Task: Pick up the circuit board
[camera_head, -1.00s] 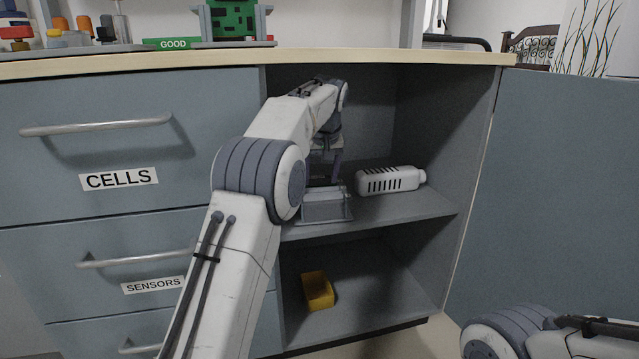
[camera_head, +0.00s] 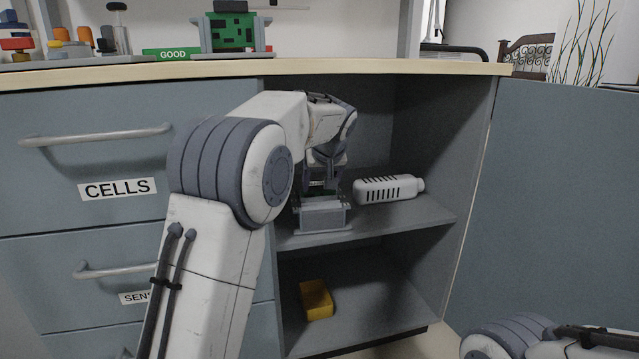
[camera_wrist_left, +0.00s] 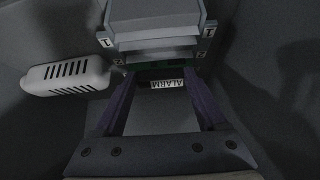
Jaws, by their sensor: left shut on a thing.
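The circuit board (camera_head: 317,191) shows as a thin green strip at the top of a grey holder (camera_head: 322,218) on the cabinet's upper shelf. In the left wrist view the green board edge (camera_wrist_left: 158,74) lies between my fingers, beside a white ALARM label (camera_wrist_left: 168,84). My left gripper (camera_head: 320,183) reaches down over the holder and is shut on the board; its fingers also show in the left wrist view (camera_wrist_left: 162,80). Most of the board is hidden. I cannot tell whether it is clear of the holder. Part of my right arm shows at the lower right; its gripper is out of view.
A white slotted canister (camera_head: 388,189) lies right of the holder. A yellow block (camera_head: 316,299) sits on the lower shelf. Another green board (camera_head: 232,33) stands on the counter (camera_head: 400,68) above. The open door (camera_head: 560,200) bounds the right side; drawers (camera_head: 80,150) are left.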

